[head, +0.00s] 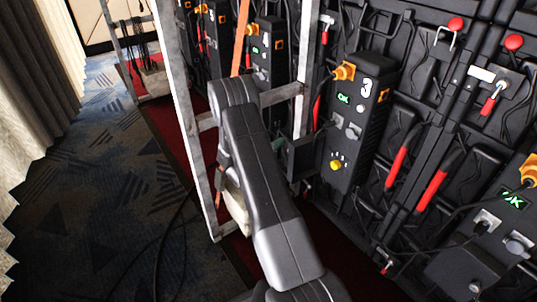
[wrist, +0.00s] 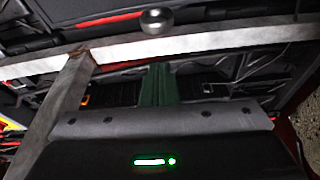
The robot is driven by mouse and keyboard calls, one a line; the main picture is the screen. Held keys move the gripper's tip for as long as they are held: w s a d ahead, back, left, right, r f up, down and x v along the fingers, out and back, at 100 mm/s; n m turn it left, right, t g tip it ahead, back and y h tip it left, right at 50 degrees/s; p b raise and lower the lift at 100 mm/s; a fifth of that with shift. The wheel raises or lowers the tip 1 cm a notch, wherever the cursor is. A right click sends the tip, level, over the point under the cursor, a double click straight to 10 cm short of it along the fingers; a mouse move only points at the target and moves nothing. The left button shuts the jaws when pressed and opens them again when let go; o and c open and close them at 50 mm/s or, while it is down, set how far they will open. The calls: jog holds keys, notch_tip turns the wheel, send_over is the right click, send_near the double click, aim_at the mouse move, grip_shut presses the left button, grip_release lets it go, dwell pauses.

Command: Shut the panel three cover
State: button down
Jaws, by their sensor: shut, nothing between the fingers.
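Panel three (head: 370,105) is the black box marked 3 in the head view, with a lit OK display, orange plug and yellow knob. A dark flap (head: 301,157) stands out at its lower left and looks like its cover, swung open, with the knob and sockets exposed. My arm reaches up left of it and hides part of the space there. My gripper is not clear in the head view. In the wrist view my gripper (wrist: 158,85) shows as dark green fingers close together, shut and empty. I cannot make out the cover in the wrist view.
A pale metal frame (head: 183,110) stands left of my arm; its bars (wrist: 215,37) cross the wrist view close by. A rounded metal knob (wrist: 157,20) shows above the bar. Red handles (head: 432,190) and cables line the wall at right. Carpet at left is mostly open.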

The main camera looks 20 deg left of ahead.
jog(key=shift+s+d+f+b, duration=0.15)
jog(key=shift+s+d+b, duration=0.3)
jog(key=shift+s+d, duration=0.95)
jog(key=shift+s, duration=0.1)
